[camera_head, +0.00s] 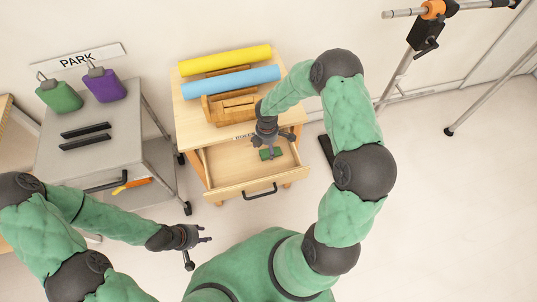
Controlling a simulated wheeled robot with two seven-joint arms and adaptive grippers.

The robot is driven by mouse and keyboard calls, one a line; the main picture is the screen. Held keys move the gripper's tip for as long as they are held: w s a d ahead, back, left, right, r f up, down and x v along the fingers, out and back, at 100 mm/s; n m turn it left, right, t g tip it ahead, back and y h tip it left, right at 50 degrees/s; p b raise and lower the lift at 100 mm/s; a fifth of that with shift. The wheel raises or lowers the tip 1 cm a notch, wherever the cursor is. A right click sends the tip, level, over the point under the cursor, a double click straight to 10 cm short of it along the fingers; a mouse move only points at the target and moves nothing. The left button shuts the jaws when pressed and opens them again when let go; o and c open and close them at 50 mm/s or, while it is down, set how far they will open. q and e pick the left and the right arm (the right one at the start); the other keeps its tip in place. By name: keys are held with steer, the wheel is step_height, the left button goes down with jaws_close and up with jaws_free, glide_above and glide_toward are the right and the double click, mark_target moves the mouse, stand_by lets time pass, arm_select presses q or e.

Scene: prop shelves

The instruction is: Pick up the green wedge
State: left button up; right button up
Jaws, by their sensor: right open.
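My left gripper (201,250) is open and empty, low in the view, away from the cabinet.
A grey cart (75,165) at left holds green (62,97) and purple (106,85) bottles and black bars. A tripod stand (400,70) is at right; floor there is clear.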

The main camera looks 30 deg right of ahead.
mark_target(267, 151)
step_height(267, 151, down, 3)
steer(key=shift+w+f+b, duration=0.1)
steer(key=shift+b, duration=0.3)
steer(key=c, duration=1.3)
steer(key=shift+o, duration=0.2)
